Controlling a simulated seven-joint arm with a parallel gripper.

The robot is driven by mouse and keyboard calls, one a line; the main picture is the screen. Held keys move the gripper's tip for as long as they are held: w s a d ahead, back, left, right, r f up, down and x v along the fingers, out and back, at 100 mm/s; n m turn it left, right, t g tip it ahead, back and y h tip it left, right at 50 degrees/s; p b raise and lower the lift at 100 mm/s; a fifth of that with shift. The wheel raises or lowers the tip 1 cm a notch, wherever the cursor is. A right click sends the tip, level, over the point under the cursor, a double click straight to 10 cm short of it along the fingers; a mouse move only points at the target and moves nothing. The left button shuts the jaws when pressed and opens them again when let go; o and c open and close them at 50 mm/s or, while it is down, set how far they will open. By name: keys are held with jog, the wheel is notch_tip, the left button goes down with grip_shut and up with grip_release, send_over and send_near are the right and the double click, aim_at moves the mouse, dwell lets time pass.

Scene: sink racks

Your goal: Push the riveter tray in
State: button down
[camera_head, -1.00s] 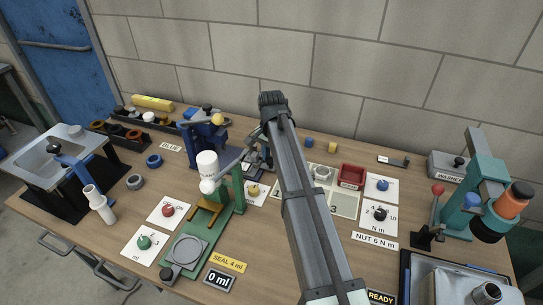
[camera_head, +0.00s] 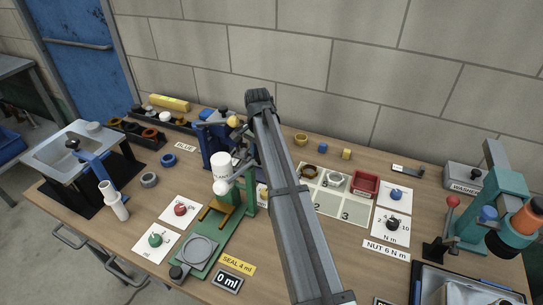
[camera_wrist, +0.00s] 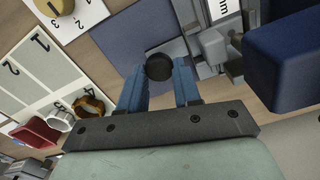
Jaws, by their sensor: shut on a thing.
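The blue riveter (camera_head: 214,143) stands at the back of the bench, left of my arm, in the head view. In the wrist view its dark blue body (camera_wrist: 290,60) is at the right. Grey metal parts (camera_wrist: 207,45), apparently the riveter tray, lie between that body and my fingers. A round black knob (camera_wrist: 159,67) sits between the fingertips, apparently the tray's handle. My gripper (camera_wrist: 160,76) has its two blue fingers closed around this knob. My arm hides the gripper and the tray in the head view. How far out the tray stands cannot be told.
A green press (camera_head: 228,205) with a white bottle stands in front of the riveter. Right of my arm lies a numbered mat (camera_head: 328,207) with rings and a red bin (camera_head: 364,184). A teal press (camera_head: 493,205) is at the far right.

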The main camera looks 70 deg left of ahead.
jog(key=shift+s+a, duration=0.2)
jog(key=c, duration=0.8)
grip_release()
jog(key=shift+w+d, duration=0.1)
jog(key=shift+d, duration=0.05)
jog(key=shift+w+d, duration=0.4)
jog(key=shift+d, duration=0.05)
jog(key=w+d, duration=0.5)
jog(key=shift+w+d, duration=0.25)
jog(key=shift+d, duration=0.05)
notch_tip(320, 180, up, 14)
jog(key=shift+w+d+r+m+g+y, duration=0.2)
jog(key=shift+w+d+r+m+y, duration=0.3)
jog(key=shift+w, duration=2.6)
jog(key=shift+w+d+r+m+g+y, duration=0.25)
jog(key=shift+w+d+m+y, duration=0.35)
jog(key=shift+w, duration=2.45)
jog(key=shift+w+d+r+m+g+y, duration=0.15)
jog(key=shift+w+d+r+m+y, duration=0.4)
jog(key=shift+w, duration=2.55)
